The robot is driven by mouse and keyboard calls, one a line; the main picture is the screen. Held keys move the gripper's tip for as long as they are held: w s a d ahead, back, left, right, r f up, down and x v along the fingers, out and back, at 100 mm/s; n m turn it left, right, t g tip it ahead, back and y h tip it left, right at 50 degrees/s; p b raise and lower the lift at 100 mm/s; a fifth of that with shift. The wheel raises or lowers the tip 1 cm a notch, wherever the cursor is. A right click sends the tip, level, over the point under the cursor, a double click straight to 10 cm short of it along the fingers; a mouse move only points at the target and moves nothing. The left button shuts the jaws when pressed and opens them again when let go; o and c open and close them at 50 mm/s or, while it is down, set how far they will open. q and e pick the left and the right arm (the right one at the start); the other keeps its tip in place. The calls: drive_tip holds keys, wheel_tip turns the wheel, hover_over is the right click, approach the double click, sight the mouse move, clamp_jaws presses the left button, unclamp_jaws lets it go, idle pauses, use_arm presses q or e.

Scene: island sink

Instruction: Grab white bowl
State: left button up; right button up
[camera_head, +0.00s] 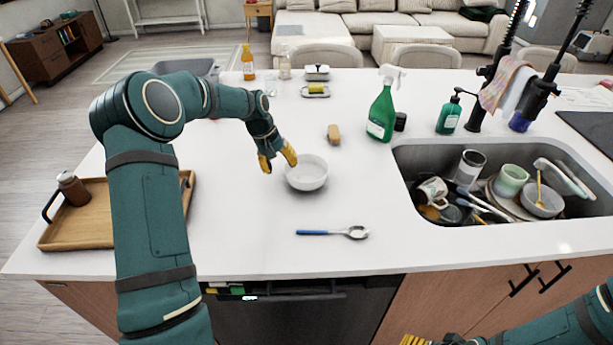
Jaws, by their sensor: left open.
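The white bowl (307,181) stands upright on the white countertop (225,235), left of the sink. It looks empty. My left gripper (277,163) is at the bowl's upper left, with its yellow fingertips open and pointing down. The right-hand fingertip is close to the bowl's rim; I cannot tell whether it touches. Nothing is held between the fingers. My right gripper (430,341) shows only in part at the bottom edge, below the counter front, and its fingers are mostly cut off.
A blue-handled spoon (330,233) lies in front of the bowl. A brown sponge (334,133) and green spray bottle (381,112) are behind it. The sink (405,155) holds several dishes. A wooden tray (85,235) with a brown bottle (72,188) is left.

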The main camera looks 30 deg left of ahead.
sight(288, 173)
use_arm(q)
drive_tip(key=shift+w+x, duration=0.25)
drive_tip(key=shift+x, duration=1)
drive_tip(key=shift+w+x, duration=0.25)
drive_tip(key=shift+x, duration=0.95)
drive_tip(key=shift+o, duration=0.3)
drive_tip(key=shift+r, duration=0.1)
clamp_jaws()
